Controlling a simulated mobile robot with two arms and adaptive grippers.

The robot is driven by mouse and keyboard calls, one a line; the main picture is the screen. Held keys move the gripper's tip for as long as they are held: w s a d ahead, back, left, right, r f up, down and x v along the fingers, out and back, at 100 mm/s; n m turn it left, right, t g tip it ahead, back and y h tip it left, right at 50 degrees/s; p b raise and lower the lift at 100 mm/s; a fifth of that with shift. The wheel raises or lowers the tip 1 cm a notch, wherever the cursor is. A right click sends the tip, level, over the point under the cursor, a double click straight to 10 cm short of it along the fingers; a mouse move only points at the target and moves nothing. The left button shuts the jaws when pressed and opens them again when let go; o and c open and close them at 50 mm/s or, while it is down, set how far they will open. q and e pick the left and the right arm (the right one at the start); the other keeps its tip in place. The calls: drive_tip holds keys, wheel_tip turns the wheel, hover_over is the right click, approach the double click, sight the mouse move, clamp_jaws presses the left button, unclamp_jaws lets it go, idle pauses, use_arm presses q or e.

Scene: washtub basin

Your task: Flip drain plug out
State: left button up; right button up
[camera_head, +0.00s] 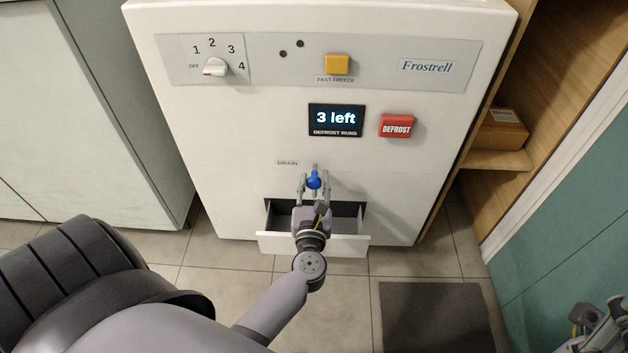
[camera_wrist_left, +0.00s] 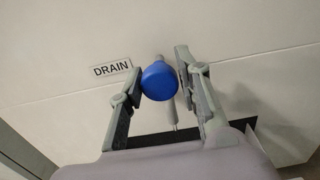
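The blue drain plug (camera_head: 314,182) sits on the white appliance front, just below and right of the DRAIN label (camera_head: 287,163). In the left wrist view the plug (camera_wrist_left: 158,81) is a round blue knob, with a thin grey rod (camera_wrist_left: 172,112) below it. My left gripper (camera_head: 315,179) is open, with one finger on each side of the plug. In the left wrist view my left gripper (camera_wrist_left: 156,82) has its left finger close to the plug and a gap on the right; contact is unclear. My right gripper (camera_head: 590,322) shows at the lower right corner, its fingers unclear.
An open white drawer (camera_head: 345,246) sticks out below the drain, under my left gripper. Above are a red DEFROST button (camera_head: 396,126), a "3 left" display (camera_head: 336,119), a yellow button (camera_head: 337,64) and a dial (camera_head: 214,67). A dark mat (camera_head: 435,318) lies on the floor.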

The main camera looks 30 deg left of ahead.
use_arm(q)
drive_tip(key=o, duration=0.4)
drive_tip(key=shift+c, duration=0.2)
drive_tip(key=v, duration=1.2)
drive_tip(key=shift+r, duration=0.1)
